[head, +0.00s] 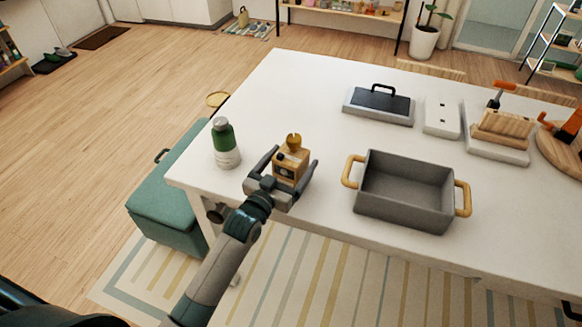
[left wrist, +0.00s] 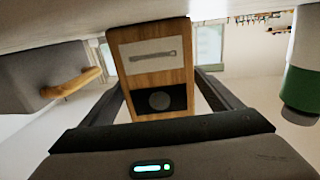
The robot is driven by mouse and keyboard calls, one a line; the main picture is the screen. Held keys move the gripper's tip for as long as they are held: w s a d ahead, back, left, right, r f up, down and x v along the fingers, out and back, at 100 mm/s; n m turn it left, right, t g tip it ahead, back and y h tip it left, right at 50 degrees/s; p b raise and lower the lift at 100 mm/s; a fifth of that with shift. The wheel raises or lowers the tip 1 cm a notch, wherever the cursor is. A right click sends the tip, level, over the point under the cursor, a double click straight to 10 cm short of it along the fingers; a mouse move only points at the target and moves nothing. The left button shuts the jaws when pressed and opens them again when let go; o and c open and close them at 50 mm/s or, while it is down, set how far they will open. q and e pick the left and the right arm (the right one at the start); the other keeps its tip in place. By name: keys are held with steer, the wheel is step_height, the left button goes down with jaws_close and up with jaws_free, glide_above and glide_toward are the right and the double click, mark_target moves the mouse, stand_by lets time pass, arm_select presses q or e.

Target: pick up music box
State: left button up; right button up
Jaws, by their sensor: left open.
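The music box (head: 291,163) is a small wooden box with a yellow knob on top and a dark panel on its front. It stands on the white table (head: 310,95) near the front left edge. My left gripper (head: 288,170) is open with its fingers on either side of the box. In the left wrist view the music box (left wrist: 157,70) sits between the two fingers (left wrist: 158,95). Whether the fingers touch it I cannot tell. My right gripper is not in view.
A green and white bottle (head: 225,143) stands just left of the gripper. A grey pan with yellow handles (head: 405,212) is to the right. The table's back left is clear.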

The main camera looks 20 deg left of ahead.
mark_target(292, 150)
arm_select(q)
steer(key=shift+c, duration=0.3)
steer(key=shift+r, duration=0.1)
steer(key=c, duration=1.5)
steer(key=shift+o, duration=0.2)
steer(key=shift+r, duration=0.1)
steer(key=shift+r+b, duration=0.3)
steer(key=shift+r, duration=0.25)
step_height(292, 150, up, 2)
steer(key=shift+w+r+b, duration=0.1)
steer(key=shift+r+b, duration=0.05)
steer(key=shift+b, duration=0.25)
steer(key=s+d+r+b, duration=0.1)
steer(key=d+r+b, duration=0.2)
steer(key=d+r, duration=0.4)
steer(key=d, duration=0.4)
steer(key=shift+s+d+r, duration=0.2)
steer(key=shift+s+d, duration=0.1)
steer(key=shift+s, duration=0.05)
